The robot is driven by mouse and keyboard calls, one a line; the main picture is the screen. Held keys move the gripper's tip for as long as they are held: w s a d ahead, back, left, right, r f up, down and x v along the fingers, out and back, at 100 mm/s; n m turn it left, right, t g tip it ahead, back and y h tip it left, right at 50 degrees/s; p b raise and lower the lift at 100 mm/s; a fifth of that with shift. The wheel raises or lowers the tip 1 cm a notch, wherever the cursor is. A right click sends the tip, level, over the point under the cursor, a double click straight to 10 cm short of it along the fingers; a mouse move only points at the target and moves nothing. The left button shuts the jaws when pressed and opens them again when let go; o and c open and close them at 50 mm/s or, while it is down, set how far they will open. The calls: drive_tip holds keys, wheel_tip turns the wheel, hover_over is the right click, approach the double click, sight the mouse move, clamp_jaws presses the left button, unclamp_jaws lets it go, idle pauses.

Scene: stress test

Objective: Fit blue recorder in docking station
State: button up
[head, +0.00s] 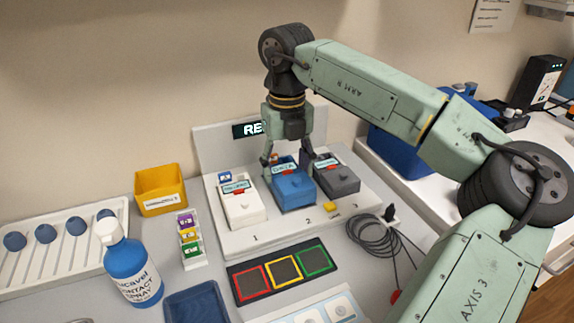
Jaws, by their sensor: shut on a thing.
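The blue recorder (292,190) is in the middle of the white docking station (262,240), behind the number 2. It stands between a white recorder (240,208) on the left and a dark grey recorder (338,180) on the right. My gripper (287,162) points down from above and is shut on the blue recorder's upper part, one finger on each side. The fingers partly hide its top. I cannot tell whether its underside is fully seated or slightly raised.
A yellow bin (160,190) and a blue spray bottle (130,268) stand to the left. A coloured-square panel (283,273) lies in front of the station. A coiled black cable (372,237) lies at right. My arm reaches in from the right.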

drive_tip(key=shift+f+b, duration=0.75)
drive_tip(key=shift+f, duration=0.15)
idle(1.2)
idle(0.4)
drive_tip(key=o, duration=1.3)
drive_tip(key=shift+o, duration=0.2)
drive_tip(key=shift+r, duration=0.15)
drive_tip(key=shift+r+p, duration=1.4)
drive_tip(key=shift+r, duration=0.5)
drive_tip(key=shift+o, duration=0.4)
drive_tip(key=o, duration=0.5)
